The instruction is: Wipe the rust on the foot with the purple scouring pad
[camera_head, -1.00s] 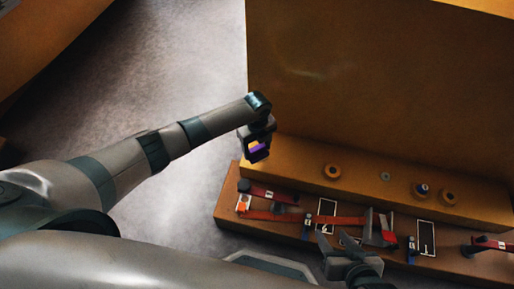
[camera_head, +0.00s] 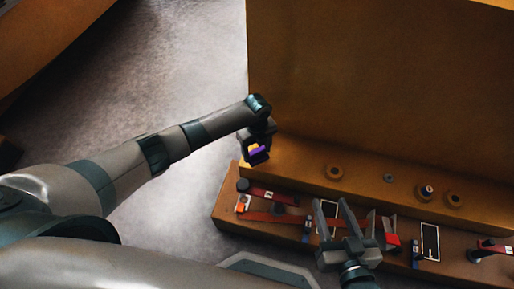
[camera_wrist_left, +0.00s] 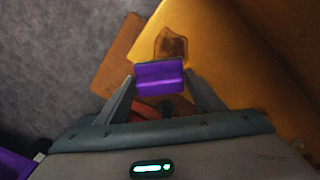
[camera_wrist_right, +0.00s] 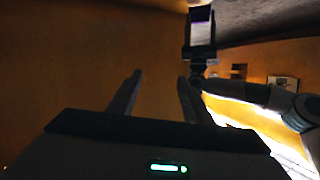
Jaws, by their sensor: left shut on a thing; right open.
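My left gripper (camera_head: 257,152) is shut on the purple scouring pad (camera_wrist_left: 160,77), which sits between its fingertips. The pad also shows as a small purple patch in the head view (camera_head: 257,150). A brown rust patch (camera_wrist_left: 172,43) lies on the orange-yellow foot (camera_wrist_left: 215,62), just beyond the pad in the left wrist view. Whether the pad touches the foot I cannot tell. My right gripper (camera_head: 345,222) is open and empty above the low shelf. Its fingers (camera_wrist_right: 157,95) stand apart in the right wrist view.
A low brown shelf (camera_head: 225,215) runs along the front of the foot, with red-handled tools (camera_head: 272,195) and white-framed outlines on it. Several round pieces (camera_head: 333,172) stand on the ledge. A tall orange-brown wall (camera_head: 380,80) rises behind. Grey floor (camera_head: 190,60) is clear at left.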

